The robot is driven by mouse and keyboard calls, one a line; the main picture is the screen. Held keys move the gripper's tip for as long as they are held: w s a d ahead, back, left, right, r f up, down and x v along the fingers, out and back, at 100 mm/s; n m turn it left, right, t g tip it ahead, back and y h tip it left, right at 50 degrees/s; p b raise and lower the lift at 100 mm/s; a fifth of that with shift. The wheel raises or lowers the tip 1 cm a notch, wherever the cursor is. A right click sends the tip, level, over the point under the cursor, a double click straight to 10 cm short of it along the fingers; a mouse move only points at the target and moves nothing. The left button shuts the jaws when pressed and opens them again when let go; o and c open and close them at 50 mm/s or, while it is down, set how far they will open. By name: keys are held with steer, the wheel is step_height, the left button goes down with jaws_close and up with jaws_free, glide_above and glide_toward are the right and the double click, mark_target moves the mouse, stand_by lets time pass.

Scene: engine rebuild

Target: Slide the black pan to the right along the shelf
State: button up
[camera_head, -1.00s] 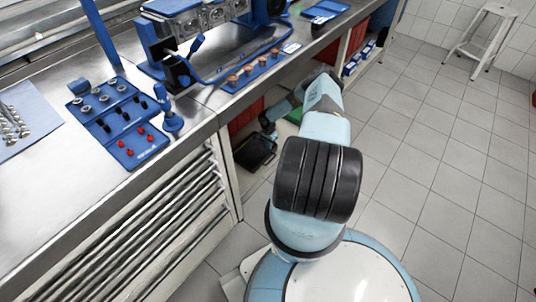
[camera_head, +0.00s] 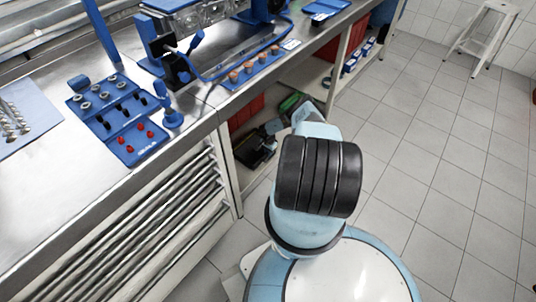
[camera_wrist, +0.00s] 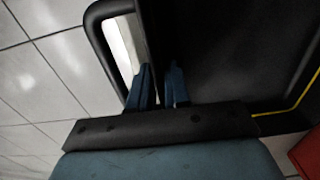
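The black pan (camera_head: 251,151) lies on the lower shelf under the workbench, partly covered by my arm in the head view. In the wrist view the pan (camera_wrist: 225,50) fills the upper right, with its loop handle (camera_wrist: 97,30) at the left. My gripper (camera_wrist: 160,75) has its two blue fingers close together on either side of the pan's wall, the left one by the handle opening and the right one inside the pan. The fingers look shut on this wall. In the head view my gripper (camera_head: 268,130) is small and its fingers are not clear.
Red boxes (camera_head: 246,112) stand behind the pan on the shelf. A green item (camera_head: 290,103) lies to the pan's right. The bench front (camera_head: 205,125) overhangs the shelf. Tiled floor (camera_head: 430,150) lies open to the right, with a white stool (camera_head: 487,35) far back.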

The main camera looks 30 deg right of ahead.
steer(key=shift+c, duration=0.4)
jaws_close()
steer(key=shift+w, duration=0.1)
